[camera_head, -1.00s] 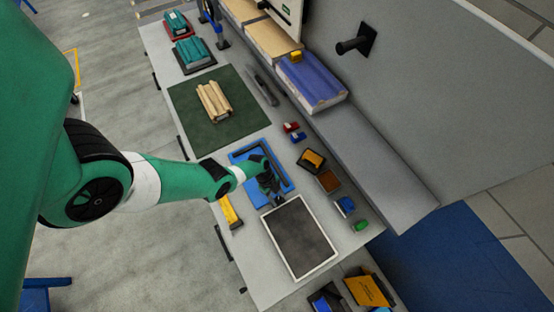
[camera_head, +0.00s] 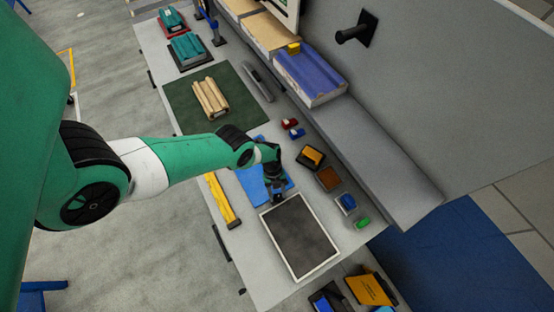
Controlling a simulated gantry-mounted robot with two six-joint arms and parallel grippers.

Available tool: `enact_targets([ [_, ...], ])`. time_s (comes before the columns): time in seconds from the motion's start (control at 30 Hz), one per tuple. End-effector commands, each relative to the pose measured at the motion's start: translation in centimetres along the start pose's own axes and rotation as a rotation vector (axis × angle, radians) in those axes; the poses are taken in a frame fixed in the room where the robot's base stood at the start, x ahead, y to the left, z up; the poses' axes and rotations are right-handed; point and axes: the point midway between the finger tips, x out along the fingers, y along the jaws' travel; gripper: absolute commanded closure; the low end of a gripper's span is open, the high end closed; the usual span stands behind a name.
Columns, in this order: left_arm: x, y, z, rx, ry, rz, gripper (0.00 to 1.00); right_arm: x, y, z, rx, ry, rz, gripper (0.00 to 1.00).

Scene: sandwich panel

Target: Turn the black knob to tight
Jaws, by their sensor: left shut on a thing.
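My left gripper (camera_head: 277,197) points down at the right edge of a blue fixture (camera_head: 251,183), close to the dark panel. It is shut on a small dark thing, which seems to be the black knob. The fingers hide most of it, so its setting cannot be read. My left wrist and forearm cover part of the blue fixture. My right gripper is not in view.
A dark panel with a white rim (camera_head: 299,238) lies just in front of the gripper. A yellow bar (camera_head: 222,202) lies to the left. Small blocks and boxes, such as an orange-topped box (camera_head: 311,157), stand to the right. A green mat (camera_head: 190,113) with tan pieces lies behind.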

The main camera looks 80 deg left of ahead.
Motion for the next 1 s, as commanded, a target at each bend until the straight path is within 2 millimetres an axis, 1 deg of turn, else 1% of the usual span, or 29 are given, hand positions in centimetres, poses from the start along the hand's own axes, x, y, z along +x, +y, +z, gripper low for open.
enact_targets([
  [0.33,0.0,0.0,0.0,0.003,-0.001,0.000,1.00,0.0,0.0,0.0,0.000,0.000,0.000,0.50],
  [0.37,0.0,0.0,0.0,0.003,-0.001,0.000,0.49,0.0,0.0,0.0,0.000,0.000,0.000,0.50],
  [0.5,0.0,0.0,0.0,0.002,-0.001,0.000,0.24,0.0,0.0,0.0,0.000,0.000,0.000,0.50],
  [0.53,0.0,0.0,0.0,0.002,-0.001,0.000,0.21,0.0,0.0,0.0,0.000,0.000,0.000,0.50],
  [0.77,0.0,0.0,0.0,0.002,-0.001,0.000,0.21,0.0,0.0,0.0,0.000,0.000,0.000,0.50],
  [0.83,-0.3,0.0,-0.1,0.001,-0.001,0.000,0.21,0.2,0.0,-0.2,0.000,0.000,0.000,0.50],
  [0.93,-1.6,0.1,-0.3,-0.003,-0.001,-0.002,0.21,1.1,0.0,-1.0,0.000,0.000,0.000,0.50],
  [1.0,-2.9,0.2,-0.5,-0.007,-0.001,-0.003,0.21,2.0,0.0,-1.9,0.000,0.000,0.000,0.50],
])
